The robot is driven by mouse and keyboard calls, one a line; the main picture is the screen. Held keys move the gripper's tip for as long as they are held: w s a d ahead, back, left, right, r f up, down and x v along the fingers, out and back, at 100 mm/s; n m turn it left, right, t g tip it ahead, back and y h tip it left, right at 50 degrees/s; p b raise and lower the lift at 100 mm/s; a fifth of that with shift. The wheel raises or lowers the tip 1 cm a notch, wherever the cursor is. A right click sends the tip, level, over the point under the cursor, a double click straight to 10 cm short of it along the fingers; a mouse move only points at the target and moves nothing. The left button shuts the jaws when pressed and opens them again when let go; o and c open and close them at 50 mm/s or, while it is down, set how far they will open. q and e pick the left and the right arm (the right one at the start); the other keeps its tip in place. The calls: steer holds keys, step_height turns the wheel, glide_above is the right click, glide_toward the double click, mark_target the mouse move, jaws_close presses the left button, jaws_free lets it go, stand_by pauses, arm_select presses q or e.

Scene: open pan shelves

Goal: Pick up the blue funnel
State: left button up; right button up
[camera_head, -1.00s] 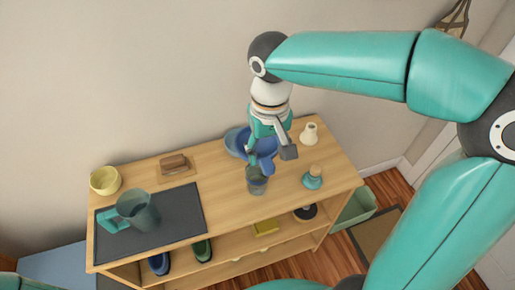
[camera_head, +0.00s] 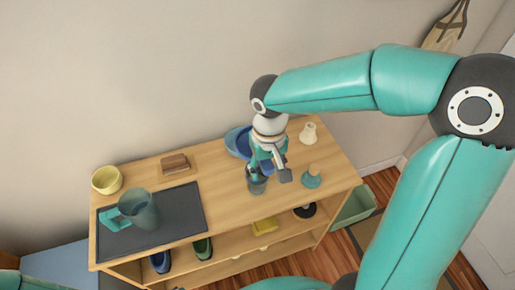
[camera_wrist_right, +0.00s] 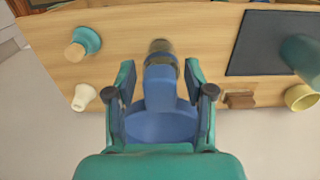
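The blue funnel (camera_wrist_right: 161,94) shows in the right wrist view between my right fingers, its narrower part toward a grey see-through cup (camera_wrist_right: 161,58) and its wide round part toward my palm. My right gripper (camera_wrist_right: 165,92) is open, with a finger on each side and visible gaps to the narrower part. In the head view my right gripper (camera_head: 270,178) is low over the shelf top, just above and behind the cup (camera_head: 257,185). My left gripper is not in view.
On the wooden shelf top (camera_head: 225,185), a teal-based stopper (camera_head: 312,178) and a cream cone-shaped piece (camera_head: 308,134) stand to the right. A dark mat (camera_head: 175,222) with a teal mug (camera_head: 140,212), a brown block (camera_head: 174,163) and a yellow bowl (camera_head: 106,180) are left.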

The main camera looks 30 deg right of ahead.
jaws_close()
steer(key=shift+r, duration=0.15)
